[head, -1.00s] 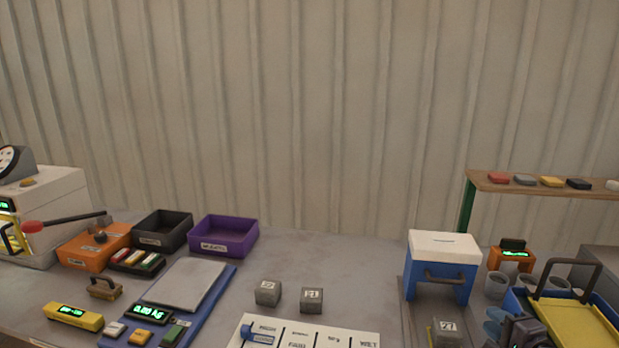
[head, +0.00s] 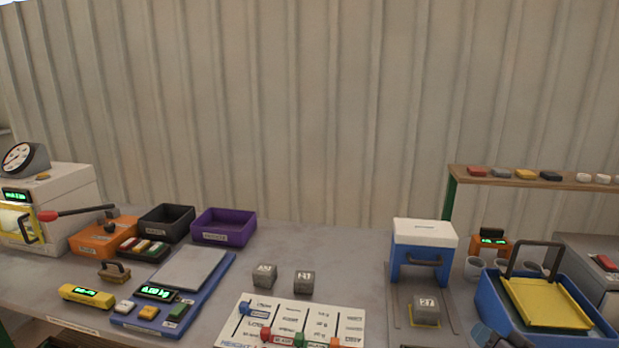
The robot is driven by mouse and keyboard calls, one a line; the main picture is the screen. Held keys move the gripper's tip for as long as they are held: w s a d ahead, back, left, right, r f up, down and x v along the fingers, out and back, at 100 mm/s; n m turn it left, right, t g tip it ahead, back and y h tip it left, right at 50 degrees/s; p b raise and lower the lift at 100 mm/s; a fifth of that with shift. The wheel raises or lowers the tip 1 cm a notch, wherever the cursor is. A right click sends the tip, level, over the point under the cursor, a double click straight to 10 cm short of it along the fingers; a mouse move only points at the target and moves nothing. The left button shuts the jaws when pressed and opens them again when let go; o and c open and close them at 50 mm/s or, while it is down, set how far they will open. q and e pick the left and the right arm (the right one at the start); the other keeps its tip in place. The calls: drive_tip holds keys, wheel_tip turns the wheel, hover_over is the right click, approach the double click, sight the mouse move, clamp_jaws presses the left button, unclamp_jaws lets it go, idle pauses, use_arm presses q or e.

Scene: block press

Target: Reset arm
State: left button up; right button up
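My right gripper (head: 500,340) shows only in part at the bottom right edge of the head view, in front of the blue bin's near side. Its fingertips are cut off or too dark to tell open from shut. My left gripper is not in view. A grey numbered block (head: 426,309) sits on the plate in front of the blue and white press (head: 423,250). Two more grey blocks, the left one (head: 264,275) and the right one (head: 304,282), stand on the table behind the white chart board (head: 300,318).
A blue scale (head: 215,280), a black tray (head: 166,222) and a purple tray (head: 223,226) are at left. A blue bin with a yellow ramp (head: 545,303) stands right, below a wooden shelf (head: 520,179). The table's back middle is clear.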

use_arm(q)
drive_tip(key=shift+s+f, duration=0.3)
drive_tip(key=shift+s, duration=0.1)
use_arm(e)
drive_tip(key=s+a+f+n+g, duration=0.2)
drive_tip(key=s+a+f, duration=0.3)
drive_tip(key=s+f, duration=0.3)
drive_tip(key=s+a+f+n+g+h, duration=0.1)
drive_tip(key=s+a+f+n, duration=0.3)
drive_tip(key=s, duration=0.9)
wheel_tip(320, 180, down, 4)
drive_tip(key=shift+s+a+f+n+g+h, duration=0.1)
drive_tip(key=shift+s+a+n+g+h, duration=0.25)
drive_tip(key=shift+a, duration=0.8)
